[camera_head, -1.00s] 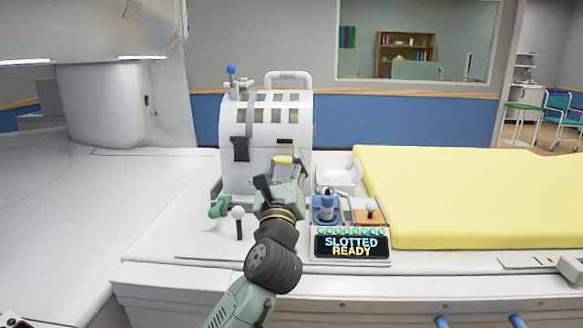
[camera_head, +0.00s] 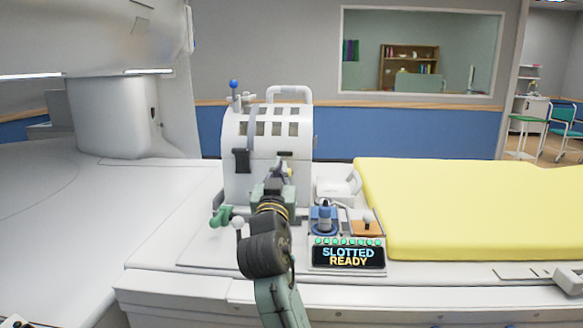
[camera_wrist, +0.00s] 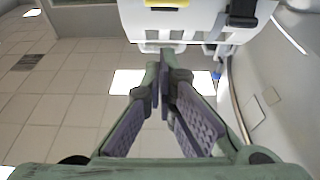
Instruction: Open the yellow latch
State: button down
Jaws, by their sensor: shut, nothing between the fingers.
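The yellow latch (camera_wrist: 167,3) shows at the top edge of the wrist view, on the white slatted housing (camera_wrist: 190,22). In the head view the housing (camera_head: 265,128) stands upright on the white bench. My gripper (camera_head: 280,165) is in front of its lower front face and covers most of the latch area; only a small yellowish patch shows there. In the wrist view my gripper's fingers (camera_wrist: 164,62) are together at the tips, with nothing between them. The tips appear apart from the latch; the exact distance is hard to tell.
A black buckle (camera_head: 241,160) on a strap hangs left of my gripper. A green-ended handle (camera_head: 221,216) is at lower left. A blue-based device (camera_head: 324,216) and a display reading "SLOTTED READY" (camera_head: 348,257) are at right, beside the yellow mattress (camera_head: 460,210).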

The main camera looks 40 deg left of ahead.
jog(key=p+x, duration=0.3)
jog(key=x, duration=0.6)
jog(key=shift+w+a+r, duration=0.1)
jog(key=shift+a+r, duration=0.1)
jog(key=shift+r, duration=0.05)
jog(key=f, duration=0.1)
jog(key=s+f, duration=0.1)
jog(key=d+f+p, duration=0.1)
jog(key=shift+s+f, duration=0.3)
jog(key=shift+f, duration=0.1)
